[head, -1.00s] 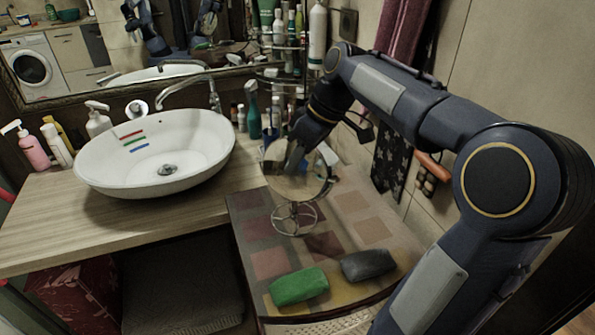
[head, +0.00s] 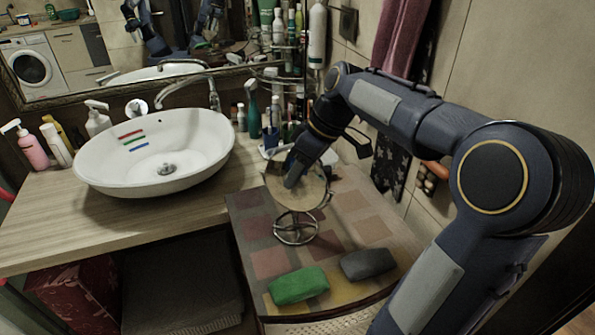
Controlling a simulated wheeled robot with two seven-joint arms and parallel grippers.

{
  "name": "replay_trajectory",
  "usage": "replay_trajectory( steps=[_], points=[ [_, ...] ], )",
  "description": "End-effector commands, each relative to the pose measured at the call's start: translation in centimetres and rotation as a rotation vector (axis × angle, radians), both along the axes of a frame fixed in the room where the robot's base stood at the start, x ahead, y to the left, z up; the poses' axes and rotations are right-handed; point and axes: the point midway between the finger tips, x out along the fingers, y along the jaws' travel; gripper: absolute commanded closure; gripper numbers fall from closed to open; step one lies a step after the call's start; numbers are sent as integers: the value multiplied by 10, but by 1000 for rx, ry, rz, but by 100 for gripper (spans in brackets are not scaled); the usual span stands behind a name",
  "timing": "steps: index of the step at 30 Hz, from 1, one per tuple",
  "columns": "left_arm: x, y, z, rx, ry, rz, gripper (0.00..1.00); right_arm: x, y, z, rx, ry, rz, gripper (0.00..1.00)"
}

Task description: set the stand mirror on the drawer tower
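The stand mirror (head: 310,193) has a round disc on a wire ring base (head: 296,229). It is upright above the patchwork-patterned top of the drawer tower (head: 350,212), with its base at or just above that top; I cannot tell if it touches. My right gripper (head: 291,178) comes down from behind and is shut on the mirror's disc, with its dark fingers in front of the face, covering part of it. My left gripper is not in view.
A green lump (head: 298,286) and a dark grey lump (head: 368,264) lie on the tower's front part. A white basin (head: 160,150) stands on the wooden counter to the left. Bottles and a rack (head: 283,75) crowd the back. The tower's right side is clear.

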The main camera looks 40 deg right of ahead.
Motion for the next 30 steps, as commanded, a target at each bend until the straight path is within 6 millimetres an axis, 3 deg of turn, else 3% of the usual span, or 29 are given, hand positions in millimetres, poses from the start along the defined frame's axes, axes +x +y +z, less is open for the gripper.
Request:
replay_trajectory(
  steps=[7,21,30],
  points=[
    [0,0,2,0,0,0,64,-2,-5,14,-1,-2,-1,68],
    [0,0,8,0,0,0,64,-25,-38,97,-1,-2,-2,68],
    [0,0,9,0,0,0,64,-30,-43,111,0,0,-1,68]
  ],
)
